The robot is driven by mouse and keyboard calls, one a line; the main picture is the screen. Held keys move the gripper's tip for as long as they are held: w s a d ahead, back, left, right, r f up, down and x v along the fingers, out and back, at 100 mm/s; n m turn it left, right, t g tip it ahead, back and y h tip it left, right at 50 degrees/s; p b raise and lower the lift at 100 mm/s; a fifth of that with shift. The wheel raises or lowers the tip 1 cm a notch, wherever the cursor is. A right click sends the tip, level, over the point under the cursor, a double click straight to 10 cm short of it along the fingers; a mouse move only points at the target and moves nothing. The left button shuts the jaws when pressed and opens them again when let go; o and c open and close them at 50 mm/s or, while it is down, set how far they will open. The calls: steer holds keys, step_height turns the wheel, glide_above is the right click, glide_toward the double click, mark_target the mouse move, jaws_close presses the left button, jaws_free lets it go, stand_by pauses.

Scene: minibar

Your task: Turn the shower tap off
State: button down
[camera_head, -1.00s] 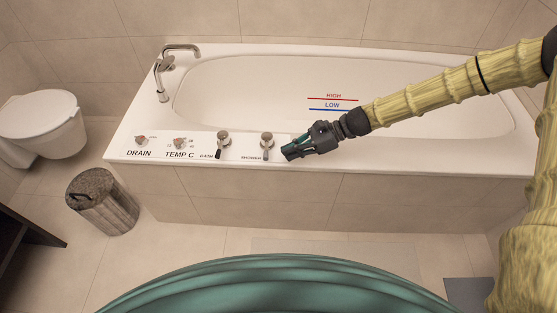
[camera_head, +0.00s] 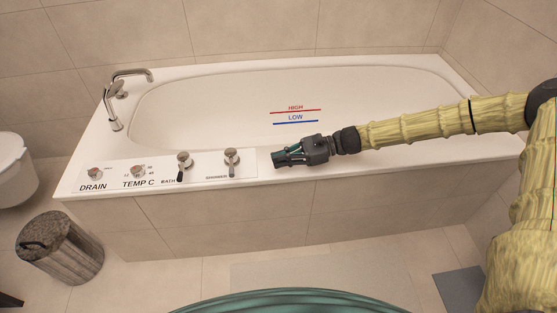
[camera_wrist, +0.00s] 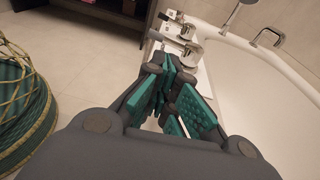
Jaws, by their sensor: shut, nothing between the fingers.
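The shower tap (camera_head: 231,158) is a metal knob with a short lever pointing toward the tub's front edge. It stands on the white control strip above the SHOWER label. In the wrist view, the nearest tap (camera_wrist: 190,52) is just beyond my fingertips. My gripper (camera_head: 275,159) is to the right of the shower tap, over the tub's front rim, with a visible gap between them. Its green-padded fingers (camera_wrist: 176,75) are shut and empty. I cannot tell whether water is running.
The bath tap (camera_head: 184,162), temperature dial (camera_head: 138,173) and drain knob (camera_head: 95,174) are farther left. A spout (camera_head: 117,90) stands at the tub's (camera_head: 400,67) left end. A bin (camera_head: 60,250) is on the floor at left. A grey mat (camera_head: 310,278) lies before the tub.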

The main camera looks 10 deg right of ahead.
mark_target(242, 178)
steer(key=a, duration=0.3)
steer(key=a+f, duration=0.1)
steer(key=a, duration=0.3)
steer(key=a+f+b, duration=0.1)
steer(key=a, duration=0.3)
steer(key=shift+f, duration=0.15)
steer(key=shift+a, duration=0.1)
steer(key=shift+s+a, duration=0.15)
steer(key=shift+a, duration=0.35)
steer(key=d+r+p, duration=0.1)
steer(key=d, duration=0.8)
steer(key=d+r+p, duration=0.1)
steer(key=d, duration=0.4)
steer(key=shift+s+r+p, duration=0.15)
steer(key=shift+r+p, duration=0.15)
steer(key=shift+r, duration=0.05)
steer(key=shift+d, duration=0.1)
